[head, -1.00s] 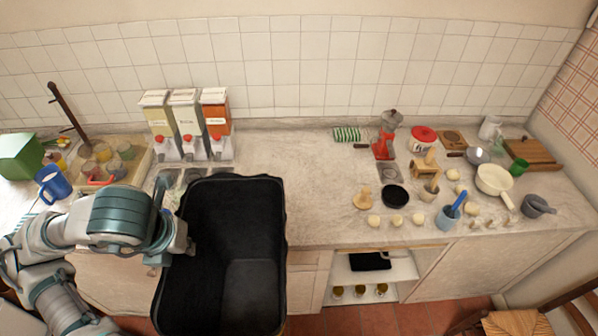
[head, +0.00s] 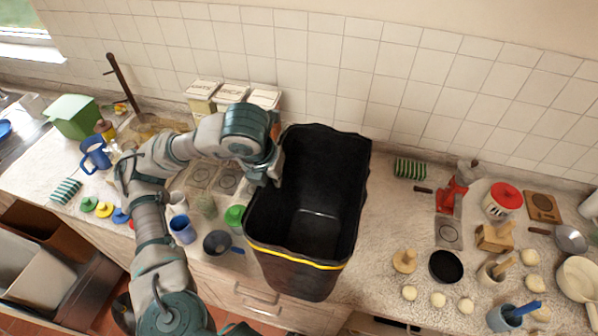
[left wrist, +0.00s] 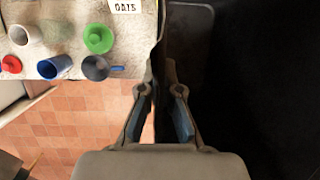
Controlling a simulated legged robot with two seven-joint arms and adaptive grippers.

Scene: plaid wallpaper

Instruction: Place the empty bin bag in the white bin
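The bin bag (head: 310,200) is black, open at the top and empty, with a yellow stripe round its lower part. It hangs in front of the counter in the head view, and its dark side (left wrist: 260,90) fills the right of the left wrist view. My left gripper (head: 272,172) holds its left rim; in the left wrist view the two fingers (left wrist: 160,90) stand on either side of that edge. A white bin (head: 48,268) stands among other bins at the lower left of the head view, well apart from the bag. My right gripper is out of view.
A brown bin (head: 45,232) and a grey bin (head: 82,292) flank the white one. The counter holds a green box (head: 74,117), blue mugs (head: 95,155), a dark pan (head: 217,243) and, at right, several kitchen items. Tiled floor shows below the counter (left wrist: 85,115).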

